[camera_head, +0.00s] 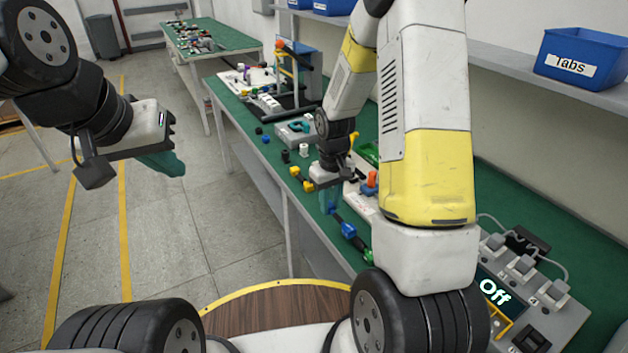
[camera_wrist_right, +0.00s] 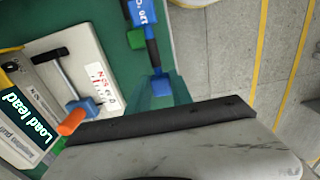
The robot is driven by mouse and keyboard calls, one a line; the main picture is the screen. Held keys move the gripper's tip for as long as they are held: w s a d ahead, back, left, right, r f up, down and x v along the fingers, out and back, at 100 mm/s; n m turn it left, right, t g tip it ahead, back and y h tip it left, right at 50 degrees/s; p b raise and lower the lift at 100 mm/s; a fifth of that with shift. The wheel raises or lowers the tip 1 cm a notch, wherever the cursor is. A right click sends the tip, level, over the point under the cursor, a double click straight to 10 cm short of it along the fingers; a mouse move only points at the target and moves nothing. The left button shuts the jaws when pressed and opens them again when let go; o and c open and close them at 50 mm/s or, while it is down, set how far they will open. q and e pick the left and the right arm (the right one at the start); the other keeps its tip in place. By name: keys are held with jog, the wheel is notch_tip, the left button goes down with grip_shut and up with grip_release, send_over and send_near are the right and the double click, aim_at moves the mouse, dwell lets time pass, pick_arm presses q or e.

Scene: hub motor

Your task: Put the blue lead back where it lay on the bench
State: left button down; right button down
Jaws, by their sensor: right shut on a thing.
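The blue lead (camera_head: 348,230) has blue ends joined by a dark middle. It lies along the front edge of the green bench (camera_head: 265,170), partly between my right gripper and the bench's near part. My right gripper (camera_head: 329,204) points down and its teal fingers are shut on the lead's far end. In the right wrist view the lead (camera_wrist_right: 152,52) runs away from the fingers (camera_wrist_right: 162,95), its blue near end between them. Whether the lead touches the bench is hard to tell. My left gripper (camera_head: 165,163) hangs over the floor, apart from the bench; its finger gap is not visible.
A yellow lead (camera_head: 302,180) lies just beyond my right gripper. A green piece (camera_wrist_right: 136,38) lies beside the blue lead.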

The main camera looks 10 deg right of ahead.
jog(key=w, duration=0.6)
jog(key=w+a+f, duration=0.1)
jog(key=w, duration=0.2)
jog(key=shift+w, duration=0.4)
jog(key=shift+f, duration=1.7)
jog(key=shift+f, duration=0.1)
jog(key=c, duration=1.1)
grip_release()
jog(key=shift+c, duration=0.2)
